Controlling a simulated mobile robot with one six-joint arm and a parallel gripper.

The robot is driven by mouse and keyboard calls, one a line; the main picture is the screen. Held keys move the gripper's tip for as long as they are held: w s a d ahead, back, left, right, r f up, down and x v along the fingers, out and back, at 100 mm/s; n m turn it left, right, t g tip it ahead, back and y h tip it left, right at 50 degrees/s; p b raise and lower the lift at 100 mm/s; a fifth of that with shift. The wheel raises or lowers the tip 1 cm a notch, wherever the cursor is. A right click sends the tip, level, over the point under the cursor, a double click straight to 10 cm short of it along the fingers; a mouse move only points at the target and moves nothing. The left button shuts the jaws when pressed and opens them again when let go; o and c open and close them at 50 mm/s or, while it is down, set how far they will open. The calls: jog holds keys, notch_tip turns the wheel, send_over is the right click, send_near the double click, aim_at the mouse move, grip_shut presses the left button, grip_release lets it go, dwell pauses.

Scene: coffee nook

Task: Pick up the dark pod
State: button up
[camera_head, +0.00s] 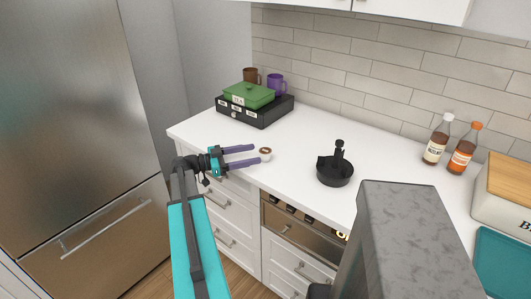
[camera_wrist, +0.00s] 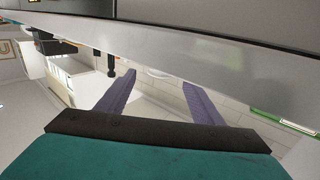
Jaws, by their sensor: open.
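The dark pod (camera_head: 265,152) is a small round piece with a brown top and pale rim, on the white counter near its front edge in the head view. My gripper (camera_head: 257,154) is open, its two purple fingers pointing right towards the pod. The pod shows just at the fingertips; I cannot tell whether they touch it or how high they are above the counter. In the wrist view my gripper (camera_wrist: 155,88) has its fingers spread with nothing clearly held. I cannot make out the pod there.
A black box (camera_head: 254,112) carries a green box (camera_head: 248,95), with brown (camera_head: 250,75) and purple (camera_head: 276,84) mugs. A black round holder (camera_head: 335,172) stands right of the pod. Two bottles (camera_head: 437,140) (camera_head: 464,150) and a bread box (camera_head: 505,208) are further right. The counter between is clear.

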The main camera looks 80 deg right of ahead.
aim_at(265, 151)
jog(key=shift+s+d, duration=0.3)
jog(key=shift+s, duration=0.25)
jog(key=shift+s, duration=0.1)
jog(key=shift+r+p+x, duration=0.2)
jog(key=shift+p+x, duration=0.9)
jog(key=shift+x, duration=0.25)
jog(key=shift+p+x, duration=0.4)
jog(key=shift+x, duration=0.8)
jog(key=shift+f, duration=0.2)
jog(key=c, duration=1.1)
